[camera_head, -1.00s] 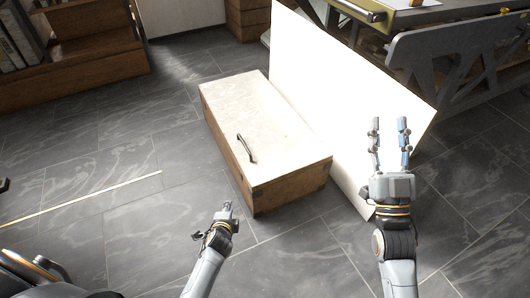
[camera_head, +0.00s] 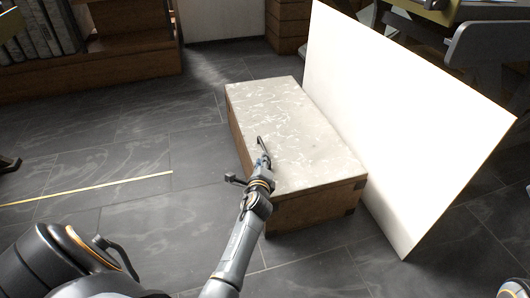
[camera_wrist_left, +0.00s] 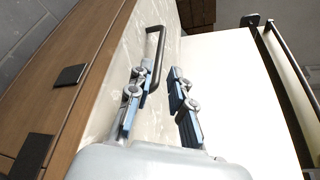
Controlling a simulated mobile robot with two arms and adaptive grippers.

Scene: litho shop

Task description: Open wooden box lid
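The wooden box (camera_head: 310,210) stands on the floor with its pale, mottled lid (camera_head: 295,120) closed. A dark bar handle (camera_head: 263,146) is on the lid near its left edge. In the left wrist view the handle (camera_wrist_left: 157,55) stands up from the lid (camera_wrist_left: 125,75), just ahead of my fingers. My left gripper (camera_head: 262,172) is over the lid's left edge, close to the handle's near end. In the left wrist view its two fingers (camera_wrist_left: 158,105) are apart with nothing held between them. I cannot tell whether a finger touches the handle. My right gripper is out of view.
A large white panel (camera_head: 400,120) leans right beside the box. A wooden shelf unit (camera_head: 100,75) with books stands at the back left. Dark tiled floor (camera_head: 150,150) is free left of the box, with a yellow line across it.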

